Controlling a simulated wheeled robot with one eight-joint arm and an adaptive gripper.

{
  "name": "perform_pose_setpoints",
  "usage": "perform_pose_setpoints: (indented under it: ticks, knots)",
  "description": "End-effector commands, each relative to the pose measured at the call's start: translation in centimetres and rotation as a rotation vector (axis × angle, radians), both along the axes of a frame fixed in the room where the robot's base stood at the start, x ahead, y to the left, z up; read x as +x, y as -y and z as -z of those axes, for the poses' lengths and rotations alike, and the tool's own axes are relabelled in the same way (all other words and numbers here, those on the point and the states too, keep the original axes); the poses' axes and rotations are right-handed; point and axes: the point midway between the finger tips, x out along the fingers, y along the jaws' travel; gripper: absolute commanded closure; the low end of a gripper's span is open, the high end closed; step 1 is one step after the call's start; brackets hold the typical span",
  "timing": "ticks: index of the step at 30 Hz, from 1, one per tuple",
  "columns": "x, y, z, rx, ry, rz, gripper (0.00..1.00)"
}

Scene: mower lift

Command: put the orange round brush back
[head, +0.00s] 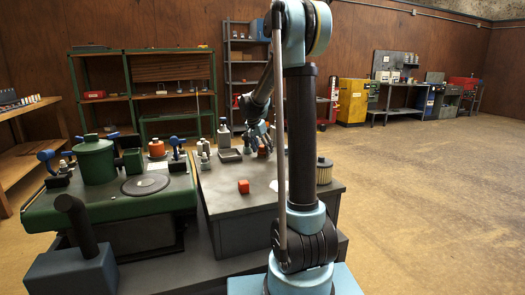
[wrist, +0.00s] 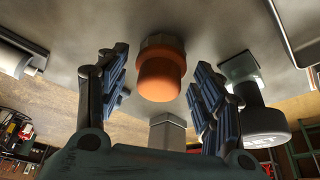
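An orange round piece with a darker collar, which looks like the orange round brush (wrist: 161,78), stands on the grey surface in the wrist view. My gripper (wrist: 162,72) is open, with one finger on each side of it and a visible gap to both. In the head view my gripper (head: 259,140) is low over the back of the grey bench top, with a small orange patch (head: 262,152) beside it, partly hidden by the fingers. I cannot tell the brush's bristles or its place of storage.
A grey tray (head: 230,155), bottles (head: 224,134) and a tan canister (head: 324,171) stand around. In the wrist view, a grey round-ended object (wrist: 262,118) is close to the right finger. The green mower deck (head: 125,205) is at left.

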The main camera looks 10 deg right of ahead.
Motion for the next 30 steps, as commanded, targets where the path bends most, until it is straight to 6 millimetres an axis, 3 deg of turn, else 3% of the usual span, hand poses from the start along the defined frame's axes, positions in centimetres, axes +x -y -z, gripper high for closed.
perform_pose_setpoints:
  ticks: [10,21,30]
  knots:
    - [-0.4,-0.3,-1.4,0.0,0.0,0.0,0.39]
    - [-2.1,-2.2,-7.7,-0.001,-0.001,0.0,0.39]
    - [-2.9,-3.2,-10.9,0.0,0.0,0.0,0.39]
